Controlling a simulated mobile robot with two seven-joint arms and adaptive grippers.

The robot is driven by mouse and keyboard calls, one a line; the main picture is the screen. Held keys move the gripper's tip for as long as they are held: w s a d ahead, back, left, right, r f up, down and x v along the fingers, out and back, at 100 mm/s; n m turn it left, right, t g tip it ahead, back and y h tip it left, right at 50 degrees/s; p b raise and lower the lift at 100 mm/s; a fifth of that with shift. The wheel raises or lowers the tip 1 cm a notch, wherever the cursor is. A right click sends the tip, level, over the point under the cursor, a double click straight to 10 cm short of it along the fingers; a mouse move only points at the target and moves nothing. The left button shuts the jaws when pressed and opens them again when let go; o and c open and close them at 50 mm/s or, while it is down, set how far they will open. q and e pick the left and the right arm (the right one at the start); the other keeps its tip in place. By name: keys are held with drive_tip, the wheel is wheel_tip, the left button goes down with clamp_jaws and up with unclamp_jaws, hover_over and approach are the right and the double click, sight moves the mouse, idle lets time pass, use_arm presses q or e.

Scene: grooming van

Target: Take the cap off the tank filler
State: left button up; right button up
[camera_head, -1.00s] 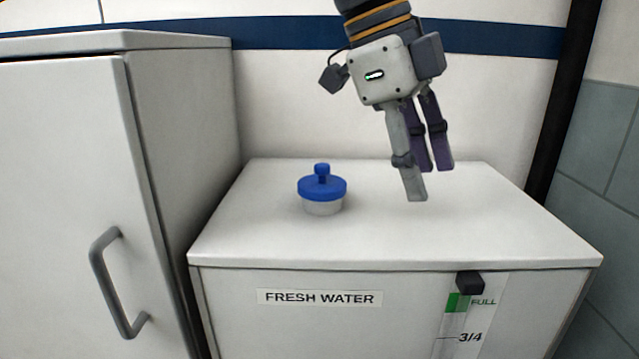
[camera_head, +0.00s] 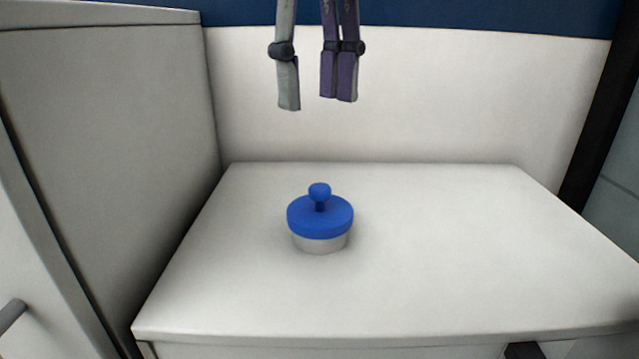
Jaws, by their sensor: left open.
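The blue cap (camera_head: 320,215) with a round knob on top sits on the pale filler neck (camera_head: 320,243). The neck stands up from the white top of the fresh water tank (camera_head: 450,250). My left gripper (camera_head: 314,102) hangs fingers down at the top of the view, above the cap and apart from it. Its grey finger and two purple fingers are spread, with nothing between them. The gripper's body is cut off by the top edge. My right gripper is not in view.
A grey-white cabinet (camera_head: 110,120) rises at the left of the tank, with part of a handle (camera_head: 12,315) at the lower left. A white wall with a blue band stands behind, and a dark post (camera_head: 590,140) is at the right. The tank top around the cap is clear.

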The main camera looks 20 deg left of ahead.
sight(320, 187)
use_arm(q)
drive_tip(key=f, duration=1.2)
drive_tip(key=shift+s+d+p, duration=0.2)
drive_tip(key=shift+d+p, duration=0.1)
drive_tip(key=shift+p, duration=0.05)
clamp_jaws()
